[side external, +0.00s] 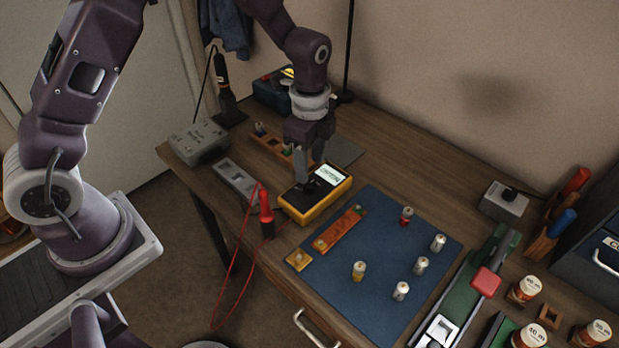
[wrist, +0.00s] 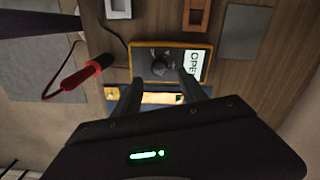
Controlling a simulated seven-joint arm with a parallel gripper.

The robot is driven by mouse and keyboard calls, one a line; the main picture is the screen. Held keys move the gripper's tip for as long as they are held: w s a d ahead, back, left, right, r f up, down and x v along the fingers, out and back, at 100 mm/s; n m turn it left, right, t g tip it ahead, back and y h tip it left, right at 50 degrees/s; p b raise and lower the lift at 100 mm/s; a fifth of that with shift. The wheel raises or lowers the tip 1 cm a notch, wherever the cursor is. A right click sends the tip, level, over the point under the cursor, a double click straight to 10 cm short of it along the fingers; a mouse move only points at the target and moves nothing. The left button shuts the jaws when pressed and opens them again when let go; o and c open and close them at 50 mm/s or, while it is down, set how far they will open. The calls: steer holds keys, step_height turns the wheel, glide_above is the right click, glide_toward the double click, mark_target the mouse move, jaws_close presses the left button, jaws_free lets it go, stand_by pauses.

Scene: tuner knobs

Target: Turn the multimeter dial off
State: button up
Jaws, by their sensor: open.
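The multimeter (side external: 304,209) is a yellow-edged black box lying on the table at the left end of the blue mat, with a lit screen at its right end. It also shows in the wrist view (wrist: 146,66), where its screen (wrist: 196,64) shows letters, partly cut off by a finger. Its dark dial (wrist: 163,62) is beside the screen; its pointer setting is too small to read. My gripper (side external: 312,184) is over the multimeter, pointing down, with its fingertips at or just above the dial. In the wrist view my gripper (wrist: 160,83) has its two fingers apart with nothing between them.
A red probe (side external: 265,207) with a trailing red cable stands left of the multimeter. The blue mat (side external: 390,285) holds several small capped cylinders and an orange strip (side external: 340,230). A grey box (side external: 199,139) sits at the table's left corner.

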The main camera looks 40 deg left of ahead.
mark_target(309, 183)
step_height(309, 183, down, 6)
steer(key=shift+r, duration=0.25)
jaws_close()
